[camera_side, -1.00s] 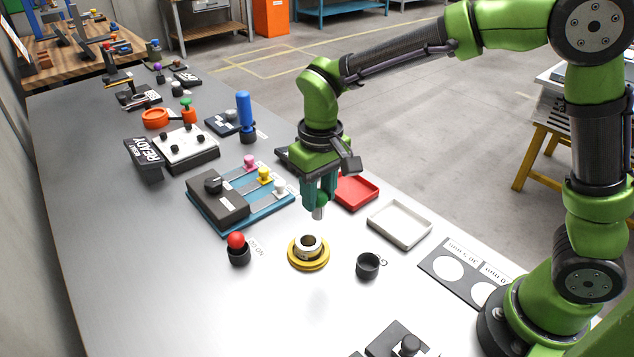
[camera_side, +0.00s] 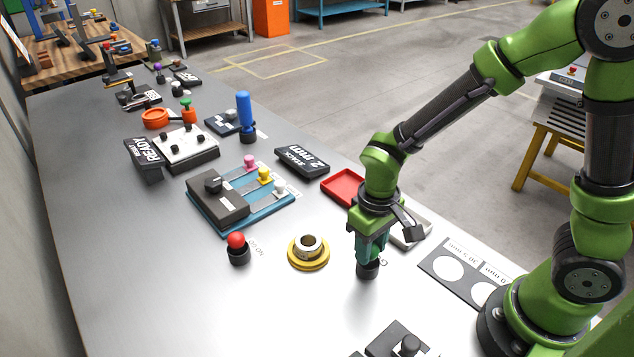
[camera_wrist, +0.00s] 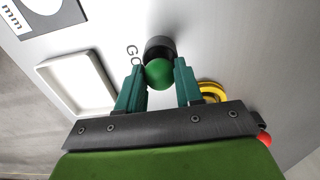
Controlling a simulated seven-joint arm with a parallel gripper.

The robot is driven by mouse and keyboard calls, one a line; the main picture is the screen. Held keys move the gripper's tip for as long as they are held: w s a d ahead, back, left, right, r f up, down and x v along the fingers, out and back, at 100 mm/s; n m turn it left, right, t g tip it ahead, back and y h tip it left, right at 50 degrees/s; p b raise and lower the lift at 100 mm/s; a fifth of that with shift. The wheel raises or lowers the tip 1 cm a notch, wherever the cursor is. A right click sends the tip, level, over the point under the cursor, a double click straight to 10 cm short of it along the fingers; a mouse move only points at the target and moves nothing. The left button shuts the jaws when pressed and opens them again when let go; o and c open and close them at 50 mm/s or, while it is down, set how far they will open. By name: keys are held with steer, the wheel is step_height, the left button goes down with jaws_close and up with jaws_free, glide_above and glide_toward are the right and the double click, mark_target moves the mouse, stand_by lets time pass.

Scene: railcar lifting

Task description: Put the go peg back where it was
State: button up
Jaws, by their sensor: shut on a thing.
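The go peg shows its round green knob (camera_wrist: 158,73) in the wrist view, between my two teal fingers. My gripper (camera_side: 369,257) is shut on this knob and points down. It is right over the black cup (camera_side: 368,272), which stands beside the printed "GO" label (camera_wrist: 132,54). The cup's dark wall (camera_wrist: 160,45) shows just past the knob in the wrist view. The peg's shank is hidden, and how deep it sits in the cup cannot be told.
A red-knobbed peg stands in a black cup (camera_side: 238,254) at the left. A white tray (camera_side: 424,229) is behind my gripper, with a red tray (camera_side: 343,187) farther back.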

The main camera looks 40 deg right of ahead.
steer(key=shift+f, duration=0.25)
steer(key=shift+f, duration=0.15)
steer(key=o, duration=1)
steer(key=shift+o, duration=0.2)
step_height(320, 180, up, 12)
steer(key=s+d+r+m+t+y, duration=0.2)
steer(key=s+d+r+m+t, duration=0.2)
steer(key=s+d+r+t, duration=0.1)
steer(key=shift+s+d+r+t, duration=0.2)
steer(key=shift+d+r+t, duration=0.8)
steer(key=shift+r, duration=0.75)
steer(key=shift+a, duration=0.15)
